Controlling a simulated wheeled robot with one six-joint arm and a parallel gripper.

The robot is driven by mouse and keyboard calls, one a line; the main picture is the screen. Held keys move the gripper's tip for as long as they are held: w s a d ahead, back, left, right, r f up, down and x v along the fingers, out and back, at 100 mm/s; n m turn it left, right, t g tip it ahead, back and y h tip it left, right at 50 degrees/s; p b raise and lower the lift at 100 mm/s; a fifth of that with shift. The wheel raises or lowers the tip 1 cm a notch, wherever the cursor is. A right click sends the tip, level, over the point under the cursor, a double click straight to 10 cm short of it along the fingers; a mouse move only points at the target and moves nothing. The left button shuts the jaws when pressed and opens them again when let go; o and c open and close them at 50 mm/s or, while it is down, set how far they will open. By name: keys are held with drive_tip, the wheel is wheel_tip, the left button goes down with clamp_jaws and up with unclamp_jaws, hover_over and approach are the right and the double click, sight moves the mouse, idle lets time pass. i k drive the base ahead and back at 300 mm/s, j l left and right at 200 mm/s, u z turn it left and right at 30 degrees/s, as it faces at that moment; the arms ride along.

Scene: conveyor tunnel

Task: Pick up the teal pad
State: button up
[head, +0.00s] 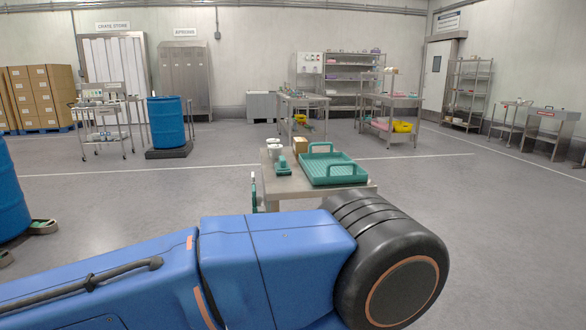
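A small teal object (283,168), which may be the teal pad, sits at the left of a low steel table (288,187) in the head view. It is too small to make out fully. A larger teal tray with raised handles (333,170) lies to its right on the same table. My blue arm crosses the foreground in front of the table and hides part of its near side. My gripper is outside the view.
A small brown box (301,145) and white cups (274,151) stand at the table's back left. Blue drums (167,122) stand at left, one close at the left edge. Steel work tables (390,101) and shelves are farther back. The floor around the table is mostly clear.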

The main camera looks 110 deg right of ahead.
sight(283, 167)
drive_tip(key=z, duration=3.45)
drive_tip(key=i+l, duration=0.1)
